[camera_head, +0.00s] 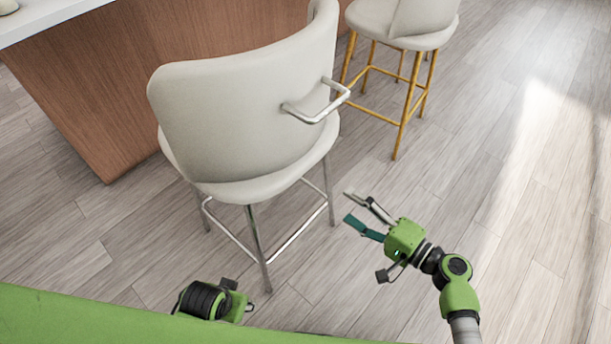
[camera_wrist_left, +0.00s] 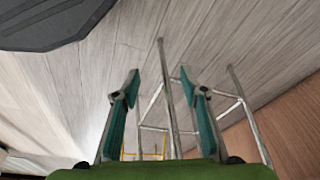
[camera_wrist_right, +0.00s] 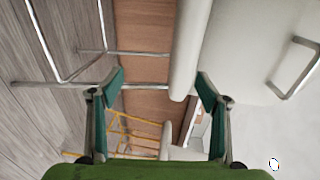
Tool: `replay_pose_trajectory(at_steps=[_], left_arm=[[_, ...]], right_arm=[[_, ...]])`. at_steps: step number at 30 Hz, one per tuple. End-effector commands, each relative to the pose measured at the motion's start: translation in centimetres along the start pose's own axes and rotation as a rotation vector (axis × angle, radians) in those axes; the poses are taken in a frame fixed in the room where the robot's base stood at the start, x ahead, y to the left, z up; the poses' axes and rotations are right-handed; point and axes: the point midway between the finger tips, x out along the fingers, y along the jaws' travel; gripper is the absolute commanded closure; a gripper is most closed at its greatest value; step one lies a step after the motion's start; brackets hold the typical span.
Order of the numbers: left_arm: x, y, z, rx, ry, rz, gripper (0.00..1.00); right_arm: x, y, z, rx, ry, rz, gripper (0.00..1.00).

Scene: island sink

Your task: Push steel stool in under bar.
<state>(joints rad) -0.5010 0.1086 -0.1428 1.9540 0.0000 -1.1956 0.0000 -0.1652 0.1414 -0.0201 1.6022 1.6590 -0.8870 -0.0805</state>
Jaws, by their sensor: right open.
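The steel stool (camera_head: 245,110) has a cream seat and back, steel legs and a steel handle (camera_head: 318,104) on its back. It stands in front of the wooden bar (camera_head: 110,80), its back toward me. My right gripper (camera_head: 357,214) is open and empty, to the right of the stool and apart from it. The right wrist view shows the stool's cream back (camera_wrist_right: 250,50) beyond the open fingers (camera_wrist_right: 160,95). My left gripper is mostly hidden in the head view, low in front of the stool. In the left wrist view its fingers (camera_wrist_left: 165,95) are apart, with steel legs (camera_wrist_left: 165,90) beyond them.
A second stool with gold legs (camera_head: 409,105) and a cream seat stands at the back right, close to the steel stool. The pale countertop (camera_head: 45,15) overhangs the bar at the top left. The plank floor (camera_head: 540,130) at the right is clear.

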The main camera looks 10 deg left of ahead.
Motion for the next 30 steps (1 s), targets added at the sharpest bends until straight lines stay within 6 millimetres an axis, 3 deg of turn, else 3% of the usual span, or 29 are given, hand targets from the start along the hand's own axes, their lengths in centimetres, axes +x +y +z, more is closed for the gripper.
replay_pose_trajectory(at_steps=[3,8,18,30], left_arm=[[-0.7,-0.1,-0.3,-0.001,0.008,-0.001,0.60],[-1.0,-0.1,-0.4,-0.001,0.006,-0.002,0.60],[0.8,0.0,0.2,0.000,-0.001,0.000,0.60],[-6.9,-0.4,-1.7,-0.006,0.044,-0.007,0.60]], right_arm=[[0.0,-3.0,0.0,0.000,-0.021,-0.095,0.31],[0.9,-4.6,0.1,0.003,-0.030,-0.130,0.31],[8.4,-5.6,0.3,0.003,-0.030,-0.128,0.31],[14.3,-5.8,0.4,0.003,-0.028,-0.126,0.31]])
